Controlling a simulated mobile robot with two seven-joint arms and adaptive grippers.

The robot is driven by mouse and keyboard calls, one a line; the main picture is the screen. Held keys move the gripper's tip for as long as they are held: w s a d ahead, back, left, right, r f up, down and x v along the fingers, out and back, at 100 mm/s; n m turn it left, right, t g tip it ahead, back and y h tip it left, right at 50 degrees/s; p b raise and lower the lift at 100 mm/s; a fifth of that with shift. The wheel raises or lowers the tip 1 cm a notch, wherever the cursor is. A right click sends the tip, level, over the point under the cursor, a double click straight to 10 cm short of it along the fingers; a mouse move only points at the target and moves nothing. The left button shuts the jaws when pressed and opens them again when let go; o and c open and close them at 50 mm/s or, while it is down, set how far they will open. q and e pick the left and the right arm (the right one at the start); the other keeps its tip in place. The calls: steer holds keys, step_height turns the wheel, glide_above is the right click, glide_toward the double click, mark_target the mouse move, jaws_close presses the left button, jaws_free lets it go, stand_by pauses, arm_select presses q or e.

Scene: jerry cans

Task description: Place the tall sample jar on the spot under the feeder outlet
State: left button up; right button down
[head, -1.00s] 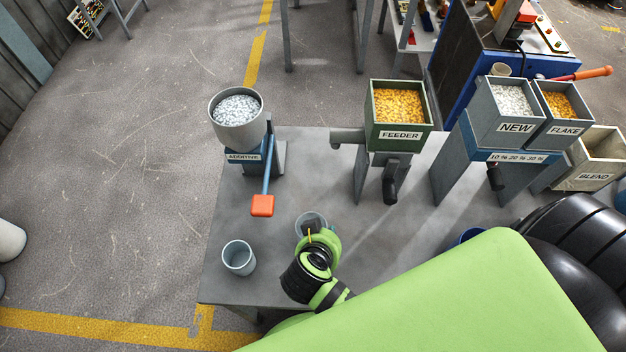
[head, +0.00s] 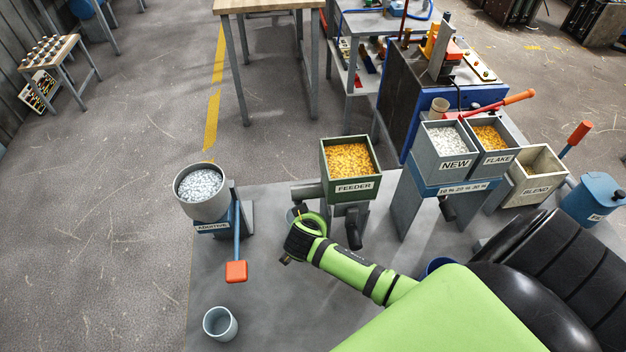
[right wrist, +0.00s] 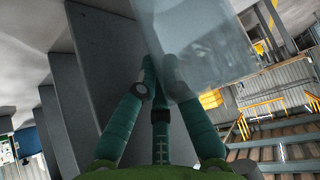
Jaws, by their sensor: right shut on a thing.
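The tall sample jar (head: 293,214), pale grey, is mostly hidden behind my right gripper (head: 302,225) in the head view. In the right wrist view it is the large grey, translucent shape (right wrist: 205,45) at the fingertips. My right gripper's teal fingers (right wrist: 160,95) are shut on it. The jar is close below the feeder's grey outlet pipe (head: 306,193), which sticks out left from the green feeder (head: 350,160). The spot under the outlet is hidden, and I cannot tell whether the jar touches the table. My left gripper is not in view.
Another grey jar (head: 220,324) stands at the table's front left. The additive hopper (head: 203,205) with its orange-ended lever (head: 236,271) is left of my gripper. The NEW and FLAKE bins (head: 456,163) stand to the right. The front-middle of the table (head: 275,310) is clear.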

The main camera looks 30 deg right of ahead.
steer(key=shift+w+d+f, duration=0.1)
steer(key=shift+w+f, duration=0.05)
steer(key=shift+f, duration=0.6)
steer(key=shift+f, duration=0.1)
steer(key=c, duration=1.4)
jaws_free()
